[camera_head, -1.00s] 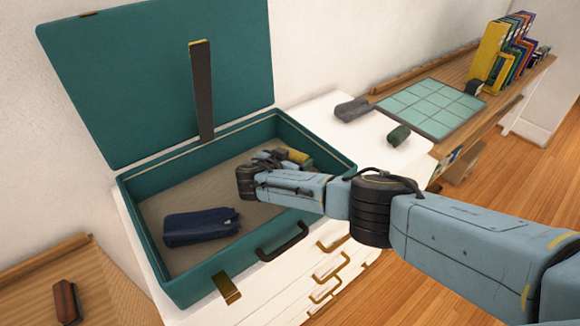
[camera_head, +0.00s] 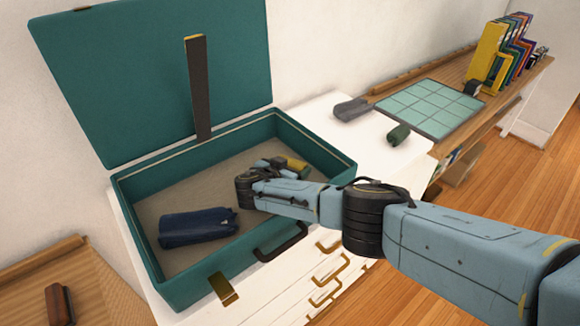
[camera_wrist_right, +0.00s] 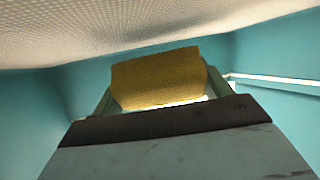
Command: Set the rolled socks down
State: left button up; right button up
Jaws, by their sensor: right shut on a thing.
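The yellow rolled socks (camera_head: 297,164) are in my right gripper (camera_head: 290,168), inside the right part of the open teal suitcase (camera_head: 190,301). In the right wrist view the socks (camera_wrist_right: 158,78) fill the space between the two fingers, and the gripper is shut on them. The suitcase's beige floor shows close to the socks there; I cannot tell whether they touch it. A dark blue folded bundle (camera_head: 196,228) lies in the suitcase's front left part. My left gripper is not in view.
The teal lid (camera_head: 150,80) stands open at the back with a dark strap (camera_head: 199,90). A grey roll (camera_head: 351,109) and a green roll (camera_head: 398,135) lie on the white top right of the suitcase. A tiled mat (camera_head: 432,107) and upright books (camera_head: 490,55) are farther right.

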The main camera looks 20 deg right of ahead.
jog(key=o, duration=1)
jog(key=shift+r, duration=0.15)
jog(key=shift+r+p, duration=0.65)
jog(key=shift+p, duration=0.1)
jog(key=p+v, duration=0.1)
jog(key=v, duration=1.1)
jog(key=shift+p, duration=0.3)
